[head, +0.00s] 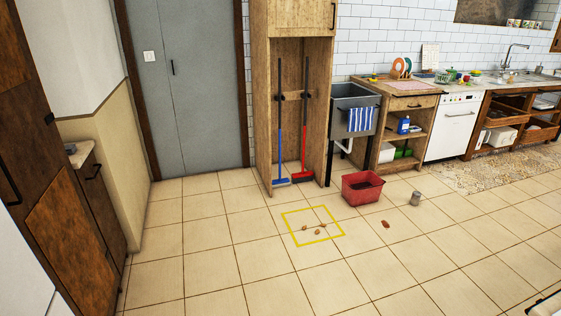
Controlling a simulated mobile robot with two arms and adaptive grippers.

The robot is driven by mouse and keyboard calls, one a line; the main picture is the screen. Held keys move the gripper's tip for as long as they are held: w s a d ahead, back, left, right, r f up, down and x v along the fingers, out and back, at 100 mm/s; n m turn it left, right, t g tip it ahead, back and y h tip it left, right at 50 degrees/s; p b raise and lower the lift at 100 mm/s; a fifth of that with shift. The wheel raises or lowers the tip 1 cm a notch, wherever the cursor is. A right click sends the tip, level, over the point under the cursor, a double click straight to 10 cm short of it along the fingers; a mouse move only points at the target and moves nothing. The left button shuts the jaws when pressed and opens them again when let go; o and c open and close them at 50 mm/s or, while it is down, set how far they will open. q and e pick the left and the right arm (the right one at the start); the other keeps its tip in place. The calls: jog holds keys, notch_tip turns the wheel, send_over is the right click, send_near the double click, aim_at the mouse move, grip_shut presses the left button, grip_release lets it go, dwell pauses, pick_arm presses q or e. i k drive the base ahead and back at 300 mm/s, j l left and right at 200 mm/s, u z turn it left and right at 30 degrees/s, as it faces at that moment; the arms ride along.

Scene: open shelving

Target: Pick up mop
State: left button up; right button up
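Two long-handled cleaning tools stand upright side by side in a tall open wooden cabinet (260,100) in the head view. The left one (280,140) has a dark upper handle, a blue lower shaft and a flat blue and whitish head on the floor. The right one (304,140) has a dark upper handle, a red lower shaft and a red head. Which is the mop I cannot tell for sure from here. Dark clips on the cabinet's back wall seem to hold both handles. Neither of my grippers is in view.
A yellow square outline (290,226) with several small brown pieces marks the floor before the cabinet. A red bin (362,188), a metal can (415,198) and a brown piece (385,224) lie right of it. A sink (354,100) stands beside the cabinet. Nearer tiles are clear.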

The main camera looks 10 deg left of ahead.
aim_at(280, 181)
jog(key=i+l+u, duration=0.1)
jog(key=i+u, duration=0.35)
jog(key=i, duration=0.95)
jog(key=i+l+u, duration=0.1)
jog(key=i+u, duration=0.35)
jog(key=i, duration=1.2)
jog(key=i+z, duration=0.2)
jog(key=i, duration=0.35)
jog(key=i+j+z, duration=0.2)
jog(key=i, duration=0.3)
jog(key=i+z, duration=0.2)
jog(key=i, duration=0.35)
jog(key=i+l+z, duration=0.1)
jog(key=i+l, duration=0.25)
jog(key=i, duration=0.15)
jog(key=i+l, duration=0.35)
jog(key=i, duration=0.15)
jog(key=l+z, duration=0.05)
